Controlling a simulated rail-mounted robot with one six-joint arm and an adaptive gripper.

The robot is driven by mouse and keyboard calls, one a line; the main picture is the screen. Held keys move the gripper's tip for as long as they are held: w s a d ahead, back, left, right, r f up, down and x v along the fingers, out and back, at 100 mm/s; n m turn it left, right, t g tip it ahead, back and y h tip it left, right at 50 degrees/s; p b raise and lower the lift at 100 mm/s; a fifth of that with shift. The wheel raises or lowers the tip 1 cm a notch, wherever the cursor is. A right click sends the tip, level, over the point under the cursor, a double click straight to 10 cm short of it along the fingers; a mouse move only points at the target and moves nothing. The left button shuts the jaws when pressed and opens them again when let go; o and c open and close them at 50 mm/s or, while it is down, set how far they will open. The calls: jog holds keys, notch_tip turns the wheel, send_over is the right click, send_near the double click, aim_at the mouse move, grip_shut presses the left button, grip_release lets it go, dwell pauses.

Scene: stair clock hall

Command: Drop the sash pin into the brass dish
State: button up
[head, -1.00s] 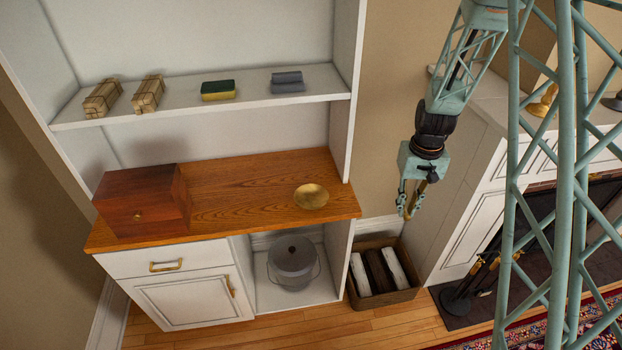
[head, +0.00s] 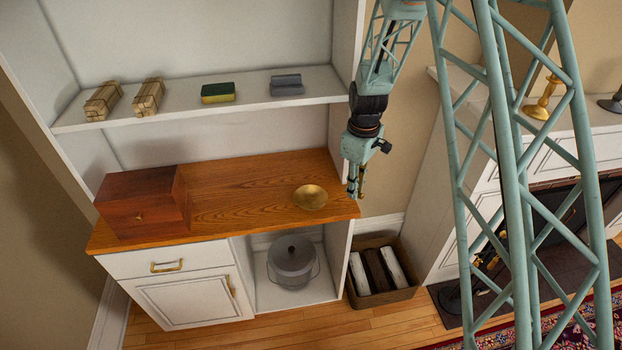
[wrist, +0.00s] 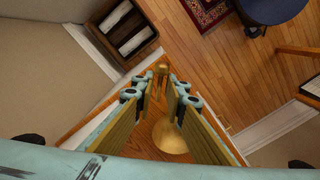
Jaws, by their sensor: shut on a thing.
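The brass dish (head: 310,197) sits on the right end of the wooden counter in the head view. It also shows in the wrist view (wrist: 169,140), partly hidden behind my fingers. My gripper (head: 355,190) hangs just right of the dish, by the counter's right end. In the wrist view my gripper (wrist: 161,85) is shut on the sash pin (wrist: 162,69), a small brass piece with a rounded end showing at the fingertips. The rest of the pin is hidden between the fingers. In the head view the pin is too small to make out clearly.
A reddish wooden box (head: 140,203) stands at the counter's left. The shelf (head: 240,99) above carries wrapped bundles, a sponge and grey cloths. The cabinet's side panel (head: 345,85) is close beside my arm. A crate (head: 382,272) stands on the floor at right. The counter's middle is clear.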

jog(key=w+a+r+n+p, duration=0.1)
jog(key=a+r+n, duration=0.1)
jog(key=a+n, duration=0.7)
jog(key=a, duration=0.5)
jog(key=shift+w+a+r, duration=0.2)
jog(key=shift+a+r, duration=0.05)
jog(key=shift+a, duration=0.05)
jog(key=shift+f, duration=0.1)
jog(key=shift+f+b, duration=1.2)
jog(key=shift+f, duration=1.7)
jog(key=o, duration=0.8)
jog(key=shift+r, duration=0.2)
notch_tip(320, 180, up, 12)
jog(key=shift+f, duration=0.2)
